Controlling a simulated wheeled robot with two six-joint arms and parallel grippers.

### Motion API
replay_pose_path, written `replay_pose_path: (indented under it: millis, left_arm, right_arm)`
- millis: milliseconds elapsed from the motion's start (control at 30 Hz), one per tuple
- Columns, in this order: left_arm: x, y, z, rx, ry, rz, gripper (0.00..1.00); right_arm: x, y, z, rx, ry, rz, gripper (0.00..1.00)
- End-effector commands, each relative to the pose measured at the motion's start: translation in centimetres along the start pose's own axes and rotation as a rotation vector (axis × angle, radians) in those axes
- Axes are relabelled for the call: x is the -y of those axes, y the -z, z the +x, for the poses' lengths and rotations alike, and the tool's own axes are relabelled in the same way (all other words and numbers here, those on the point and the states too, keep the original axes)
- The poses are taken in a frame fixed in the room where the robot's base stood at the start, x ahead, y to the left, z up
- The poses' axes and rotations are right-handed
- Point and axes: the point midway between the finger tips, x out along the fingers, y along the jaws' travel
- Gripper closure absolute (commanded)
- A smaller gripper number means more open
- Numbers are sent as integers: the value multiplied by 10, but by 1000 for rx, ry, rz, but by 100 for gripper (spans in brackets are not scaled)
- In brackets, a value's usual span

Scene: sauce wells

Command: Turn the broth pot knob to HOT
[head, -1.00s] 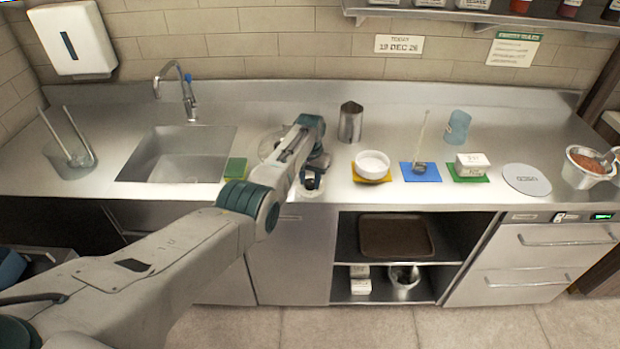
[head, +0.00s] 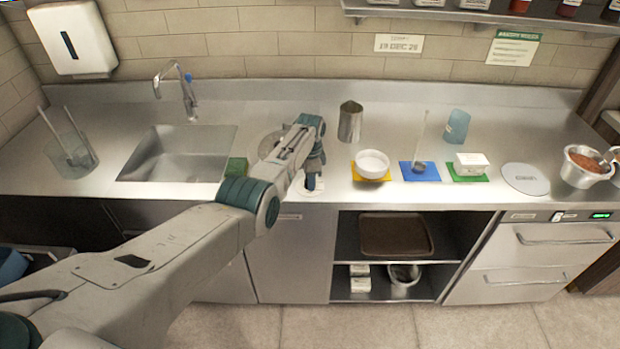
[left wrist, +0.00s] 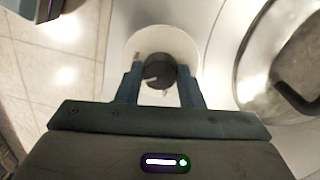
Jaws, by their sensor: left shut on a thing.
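The broth pot knob (left wrist: 158,72) is a small dark round knob with a notch, on a pale round dial plate (left wrist: 150,38) in the left wrist view. My left gripper (left wrist: 160,84) is shut on the knob, with one finger on each side of it. In the head view my left gripper (head: 312,183) points down at the counter's front edge and hides the knob. The broth pot (left wrist: 262,62) shows as a round metal lid with a dark handle beside the knob; in the head view my arm partly covers it. I cannot read any HOT mark.
A sink (head: 178,155) and a green sponge (head: 237,167) lie to the left. A metal cup (head: 350,122), a white bowl (head: 372,163) on a yellow mat, a blue mat (head: 419,178) and a white box (head: 471,162) on a green mat stand to the right.

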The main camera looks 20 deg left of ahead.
Motion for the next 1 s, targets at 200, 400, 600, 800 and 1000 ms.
replay_pose_path:
  millis: [200, 400, 600, 800, 1000]
  left_arm:
    - [4, 1, -6, -4, 11, 201, 89]
    - [4, 1, -6, -3, 12, 370, 89]
    - [4, 1, -6, -3, 13, 502, 89]
    - [4, 1, -6, -2, 13, 585, 89]
    - [4, 1, -6, -2, 14, 624, 89]
  right_arm:
    - [0, 0, -2, 0, 0, 0, 64]
    - [0, 0, -2, 0, 0, 0, 64]
    - [0, 0, -3, 0, 0, 0, 64]
    - [0, 0, -3, 0, 0, 0, 64]
    - [-1, 0, -3, 0, 0, 0, 64]
